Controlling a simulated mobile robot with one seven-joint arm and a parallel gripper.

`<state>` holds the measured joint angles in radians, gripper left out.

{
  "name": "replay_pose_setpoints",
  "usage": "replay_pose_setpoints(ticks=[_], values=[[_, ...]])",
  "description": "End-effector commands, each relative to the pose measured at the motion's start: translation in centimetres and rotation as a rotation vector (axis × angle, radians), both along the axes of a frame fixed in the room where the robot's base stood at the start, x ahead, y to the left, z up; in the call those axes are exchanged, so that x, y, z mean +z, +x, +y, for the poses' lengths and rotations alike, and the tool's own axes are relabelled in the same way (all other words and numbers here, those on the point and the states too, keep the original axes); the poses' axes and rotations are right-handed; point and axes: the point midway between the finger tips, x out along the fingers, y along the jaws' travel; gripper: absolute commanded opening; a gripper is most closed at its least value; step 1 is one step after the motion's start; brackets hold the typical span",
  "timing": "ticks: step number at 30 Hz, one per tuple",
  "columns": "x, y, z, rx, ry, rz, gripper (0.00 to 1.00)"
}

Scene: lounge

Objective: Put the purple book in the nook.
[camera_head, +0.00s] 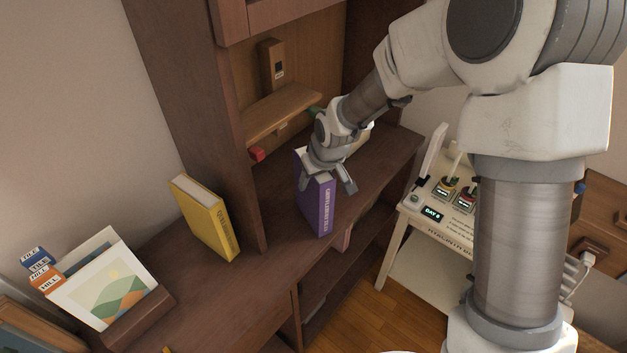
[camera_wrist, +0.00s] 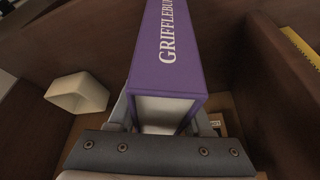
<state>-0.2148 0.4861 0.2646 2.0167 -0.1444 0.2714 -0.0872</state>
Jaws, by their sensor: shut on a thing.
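The purple book (camera_head: 318,207) stands upright on the brown wooden shelf unit, at the front of its open recess. Its spine, with pale lettering, faces the room. My gripper (camera_head: 330,180) is over the top of the book with a finger on either side, shut on it. In the wrist view the book (camera_wrist: 172,60) fills the middle between the fingers of my gripper (camera_wrist: 165,112). The nook (camera_head: 275,185) appears to be the recess behind and around the book; my arm hides part of it. I cannot tell whether the book's bottom touches the surface.
A yellow book (camera_head: 205,217) stands left of the upright panel. A small red object (camera_head: 257,154) lies at the recess's left. A white cup-like object (camera_wrist: 77,93) is beside the book. A picture holder (camera_head: 105,285) stands at lower left, a cream cart (camera_head: 440,215) at right.

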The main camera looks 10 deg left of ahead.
Motion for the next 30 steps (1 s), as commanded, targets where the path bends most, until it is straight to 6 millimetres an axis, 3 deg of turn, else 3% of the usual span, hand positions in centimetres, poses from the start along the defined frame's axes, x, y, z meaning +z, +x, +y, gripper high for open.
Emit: replay_pose_setpoints(ticks=[11, 12, 16, 25, 30], values=[[-0.6, 0.1, 0.0, 0.001, 0.001, -0.003, 0.00], [-0.5, 0.0, 0.0, 0.001, 0.000, -0.001, 0.55], [-0.5, 0.0, 0.0, 0.001, 0.000, -0.001, 0.79], [-0.4, 0.0, 0.0, 0.001, 0.000, -0.001, 0.80], [0.7, -0.2, -0.2, 0.000, 0.002, -0.004, 0.80]])
